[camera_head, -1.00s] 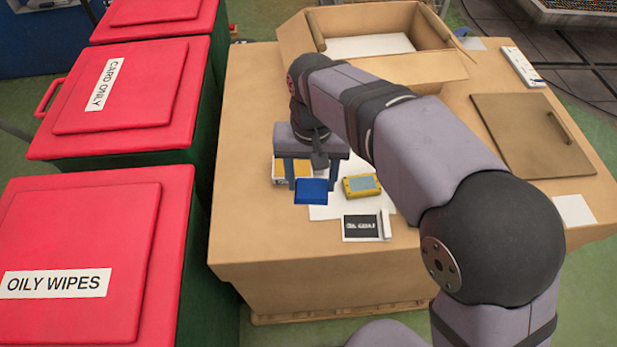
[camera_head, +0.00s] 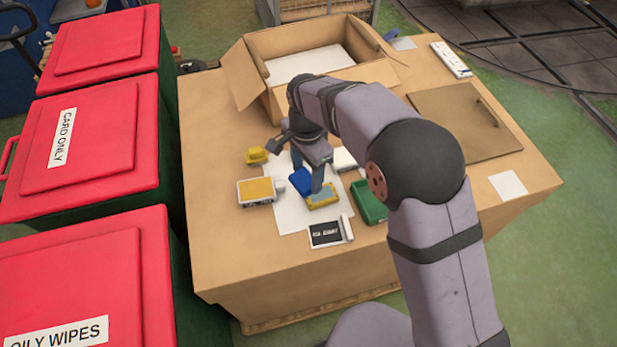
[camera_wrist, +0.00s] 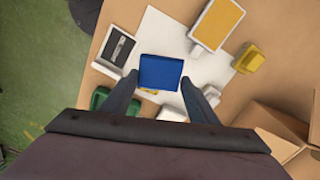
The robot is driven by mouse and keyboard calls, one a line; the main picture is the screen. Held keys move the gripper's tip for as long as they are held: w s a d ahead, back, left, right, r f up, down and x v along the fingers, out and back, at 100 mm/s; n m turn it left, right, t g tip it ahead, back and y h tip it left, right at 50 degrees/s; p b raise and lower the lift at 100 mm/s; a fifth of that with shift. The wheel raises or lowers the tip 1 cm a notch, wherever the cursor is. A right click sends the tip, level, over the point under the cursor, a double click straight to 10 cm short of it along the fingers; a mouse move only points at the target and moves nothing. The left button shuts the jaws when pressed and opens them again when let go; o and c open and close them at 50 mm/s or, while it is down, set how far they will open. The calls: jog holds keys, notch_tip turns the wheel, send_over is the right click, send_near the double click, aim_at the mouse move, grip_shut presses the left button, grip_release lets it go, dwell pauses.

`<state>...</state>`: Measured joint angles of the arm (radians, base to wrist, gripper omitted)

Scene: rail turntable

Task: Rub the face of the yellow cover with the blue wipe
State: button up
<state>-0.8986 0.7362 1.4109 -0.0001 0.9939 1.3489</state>
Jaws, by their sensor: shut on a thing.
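The blue wipe (camera_head: 300,182) is a flat blue pad held in my gripper (camera_head: 308,176). In the wrist view the wipe (camera_wrist: 160,72) lies between the two fingers. The yellow cover (camera_head: 322,197), a small yellow case with a pale blue-grey face, lies on a white sheet. The wipe is over its left end, with one finger in front of it; I cannot tell whether they touch. In the wrist view the wipe hides nearly all of the cover, leaving only a yellow sliver below it.
A white box with a yellow top (camera_head: 257,191) and a small yellow object (camera_head: 257,155) stand to the left. A green tray (camera_head: 370,203) is close on the right. A black-and-white card (camera_head: 326,233) lies in front. An open cardboard box (camera_head: 254,82) stands behind.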

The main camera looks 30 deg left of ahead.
jog(key=m, duration=0.5)
jog(key=shift+w+a, duration=0.2)
jog(key=shift+a, duration=0.1)
jog(key=shift+f, duration=0.1)
